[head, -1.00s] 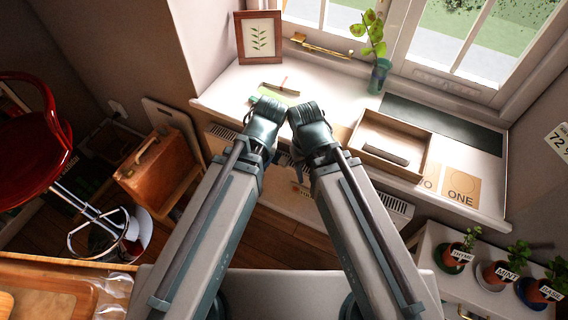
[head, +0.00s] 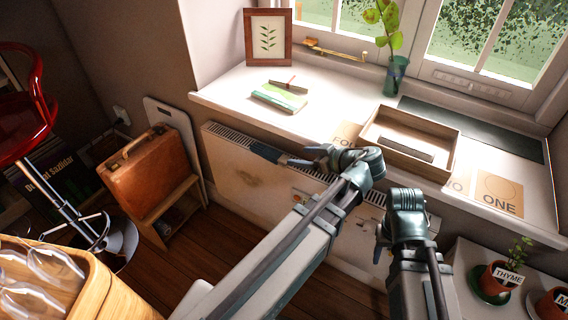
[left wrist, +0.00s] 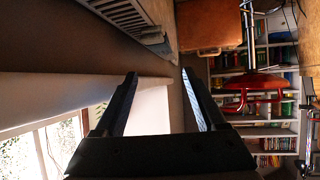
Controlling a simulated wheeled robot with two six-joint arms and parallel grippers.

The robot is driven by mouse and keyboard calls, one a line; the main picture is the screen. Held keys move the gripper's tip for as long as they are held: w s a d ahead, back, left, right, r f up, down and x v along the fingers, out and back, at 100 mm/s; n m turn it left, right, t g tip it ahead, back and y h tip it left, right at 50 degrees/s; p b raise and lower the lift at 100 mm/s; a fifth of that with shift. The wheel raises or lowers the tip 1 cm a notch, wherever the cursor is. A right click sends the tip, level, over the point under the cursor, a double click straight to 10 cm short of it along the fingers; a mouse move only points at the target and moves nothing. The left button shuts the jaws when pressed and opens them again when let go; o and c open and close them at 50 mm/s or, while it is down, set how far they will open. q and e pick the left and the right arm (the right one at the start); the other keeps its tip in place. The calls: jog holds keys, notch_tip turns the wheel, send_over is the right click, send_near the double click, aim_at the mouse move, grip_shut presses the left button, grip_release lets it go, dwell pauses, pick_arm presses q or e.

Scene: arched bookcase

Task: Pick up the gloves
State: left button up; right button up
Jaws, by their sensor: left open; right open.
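I cannot make out any gloves in either view. My left gripper (head: 285,153) is in front of the radiator below the window sill, pointing left along the wall. In the left wrist view its two fingers (left wrist: 160,74) are spread apart with nothing between them. My right gripper (head: 390,235) hangs to the right of it, in front of the sill; its fingers are mostly hidden behind the wrist, and no held object shows.
The white sill (head: 345,105) carries a picture frame (head: 268,38), green book (head: 279,96), plant vase (head: 395,76) and open box (head: 410,140). Below is the radiator (head: 240,165). A brown case (head: 147,175), red chair (head: 22,125) and glass-filled tray (head: 85,295) are left. Potted herbs (head: 497,280) stand right.

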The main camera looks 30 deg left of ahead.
pick_arm(q)
jog(key=b, duration=0.4)
send_near(273, 154)
jog(key=x, duration=0.3)
jog(key=shift+w+a, duration=0.15)
jog(key=shift+a, duration=0.1)
jog(key=shift+w+a+f, duration=0.1)
jog(key=shift+a, duration=0.3)
jog(key=b+x, duration=0.1)
jog(key=x, duration=0.1)
jog(key=b+x, duration=0.2)
jog(key=x, duration=0.1)
jog(key=shift+d+f, duration=0.2)
jog(key=shift+f, duration=0.1)
jog(key=shift+a, duration=0.2)
jog(key=c, duration=1.1)
jog(key=shift+r, duration=0.2)
